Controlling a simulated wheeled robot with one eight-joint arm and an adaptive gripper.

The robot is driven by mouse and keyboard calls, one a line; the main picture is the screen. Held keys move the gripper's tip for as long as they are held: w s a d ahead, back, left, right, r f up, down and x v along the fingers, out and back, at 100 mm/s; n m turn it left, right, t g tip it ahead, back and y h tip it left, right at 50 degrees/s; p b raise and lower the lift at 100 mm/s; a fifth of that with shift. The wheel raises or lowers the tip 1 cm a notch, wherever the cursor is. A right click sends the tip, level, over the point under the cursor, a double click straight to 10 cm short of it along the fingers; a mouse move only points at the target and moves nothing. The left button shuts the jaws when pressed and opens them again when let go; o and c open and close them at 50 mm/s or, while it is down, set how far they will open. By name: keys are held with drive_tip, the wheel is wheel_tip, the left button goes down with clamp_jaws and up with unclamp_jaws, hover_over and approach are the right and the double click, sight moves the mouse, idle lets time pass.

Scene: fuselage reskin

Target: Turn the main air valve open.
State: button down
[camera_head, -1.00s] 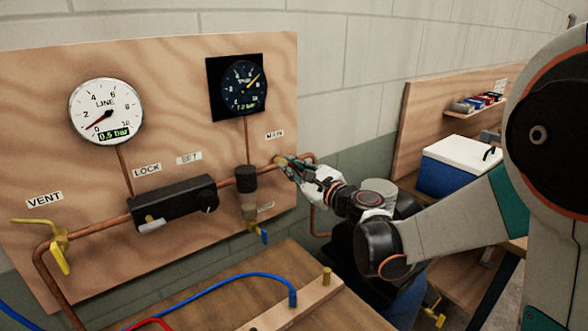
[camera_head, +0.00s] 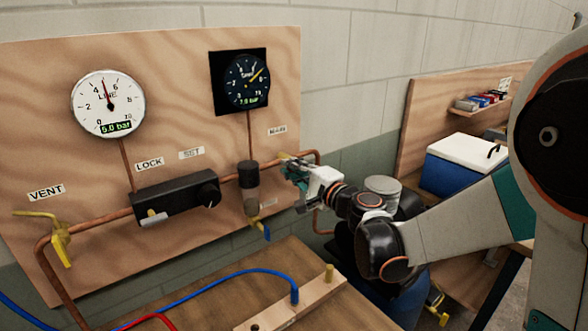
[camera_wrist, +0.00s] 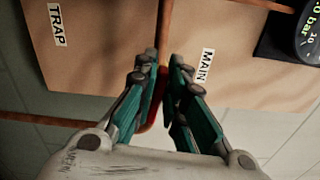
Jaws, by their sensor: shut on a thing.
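The main air valve's handle (camera_wrist: 158,86) shows as a thin red and yellow strip between my fingers in the wrist view, next to the MAIN label (camera_wrist: 207,66). My gripper (camera_wrist: 162,66) is shut on it, and the fingers cover much of it. In the head view my gripper (camera_head: 288,166) is at the right end of the copper pipe, below the MAIN label (camera_head: 278,130), and hides the valve body. The white LINE gauge (camera_head: 107,104) has its needle near 5, and the dark gauge (camera_head: 246,80) reads about 7 bar.
A black regulator (camera_head: 175,201) and a filter bowl (camera_head: 249,190) sit on the pipe left of my gripper. A yellow VENT handle (camera_head: 60,240) is at far left. A bench with a blue hose (camera_head: 220,277) lies below. A blue-and-white cooler (camera_head: 462,165) stands right.

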drive_tip(key=shift+f+n, duration=0.15)
drive_tip(key=shift+n, duration=0.45)
drive_tip(key=c, duration=1.7)
unclamp_jaws()
drive_tip(key=v, duration=1.2)
drive_tip(key=shift+s+a+n, duration=0.1)
drive_tip(key=shift+n, duration=0.2)
